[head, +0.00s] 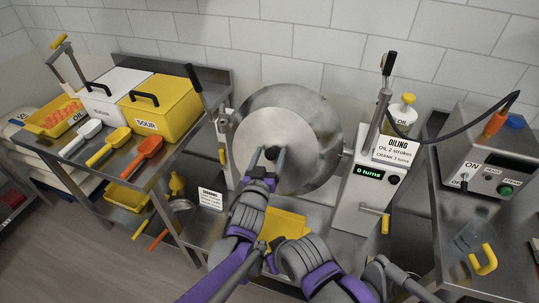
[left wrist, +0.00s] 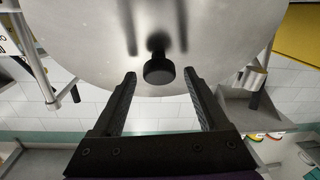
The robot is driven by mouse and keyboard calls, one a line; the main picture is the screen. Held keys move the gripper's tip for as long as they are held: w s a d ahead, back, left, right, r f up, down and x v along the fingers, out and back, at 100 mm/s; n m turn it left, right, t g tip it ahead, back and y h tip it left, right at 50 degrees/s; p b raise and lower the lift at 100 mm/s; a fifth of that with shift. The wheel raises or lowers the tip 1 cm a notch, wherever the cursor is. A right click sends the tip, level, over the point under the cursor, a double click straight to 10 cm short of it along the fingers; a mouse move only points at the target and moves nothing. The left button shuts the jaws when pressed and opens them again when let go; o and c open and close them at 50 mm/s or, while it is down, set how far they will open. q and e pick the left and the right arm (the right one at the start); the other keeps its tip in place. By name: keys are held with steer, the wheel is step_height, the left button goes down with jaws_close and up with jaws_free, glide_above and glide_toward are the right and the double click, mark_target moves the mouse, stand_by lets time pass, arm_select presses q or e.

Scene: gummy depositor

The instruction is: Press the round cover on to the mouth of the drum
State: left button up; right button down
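The drum (head: 315,115) is a big shiny metal bowl in the middle of the head view, its mouth facing me. The round cover (head: 252,132) is a pale metal disc with a black knob, lying over the mouth. I cannot tell whether its rim is seated or a little apart. In the left wrist view the cover (left wrist: 90,50) fills the top, with its knob (left wrist: 158,69) standing out. My left gripper (head: 266,158) is open in front of the cover, with the knob level with the gap between its fingertips (left wrist: 160,80). No clear view of my right gripper's fingers.
A control post (head: 365,190) with a lever, crank and "0 turns" display stands right of the drum. A steel table (head: 60,150) with bins and scoops is at left. A machine (head: 490,160) with a cable stands on the right table. A yellow tray (head: 285,224) lies below the drum.

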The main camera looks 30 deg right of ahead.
arm_select(q)
steer(key=shift+s+a, duration=0.1)
steer(key=b+v, duration=0.1)
steer(key=v, duration=0.9)
steer(key=shift+s+a, duration=0.2)
steer(key=a+f+n+g+y, duration=0.1)
steer(key=a+n+y, duration=0.15)
steer(key=a, duration=0.65)
steer(key=a+f+n+y, duration=0.15)
steer(key=a+y, duration=0.25)
steer(key=a, duration=0.5)
steer(key=a+f+n+g+y, duration=0.1)
steer(key=a+f+y, duration=0.15)
steer(key=a, duration=0.65)
steer(key=s+a+f+n+g+y, duration=0.1)
steer(key=s+a+f+g, duration=0.1)
steer(key=s+a, duration=0.4)
steer(key=s+a+f+g+y, duration=0.2)
steer(key=s+a+g, duration=0.1)
steer(key=s+a, duration=0.3)
steer(key=s, duration=0.2)
steer(key=shift+s+a+f+n+p, duration=0.3)
steer(key=shift+s+a+n+p, duration=0.1)
